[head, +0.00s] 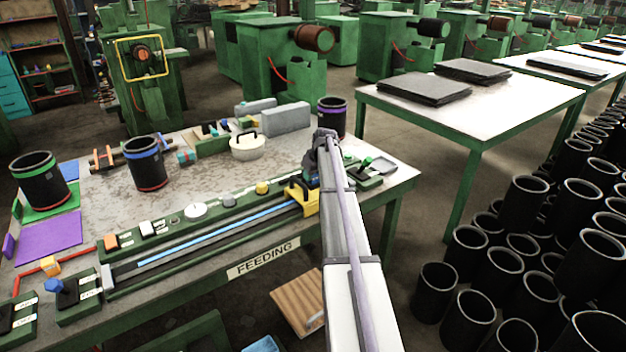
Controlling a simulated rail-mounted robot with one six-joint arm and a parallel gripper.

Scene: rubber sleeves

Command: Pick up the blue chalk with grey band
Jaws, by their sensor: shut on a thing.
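My gripper (312,174) is over the right part of the feeding table, at the far end of my arm. It is shut on a small blue thing (312,182) whose lower part shows beneath the jaws. This may be the blue chalk, but it is too small and too covered to make out a grey band. It is close behind a yellow block (304,198) at the right end of the long rail. I cannot tell whether the blue thing touches the table or fixture below.
The feeding table (110,200) carries black sleeves with blue (146,166), green (40,182) and purple (331,117) bands. A white round pot (247,147) and grey blocks (286,119) stand behind. Many black sleeves (467,318) crowd the floor at right.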

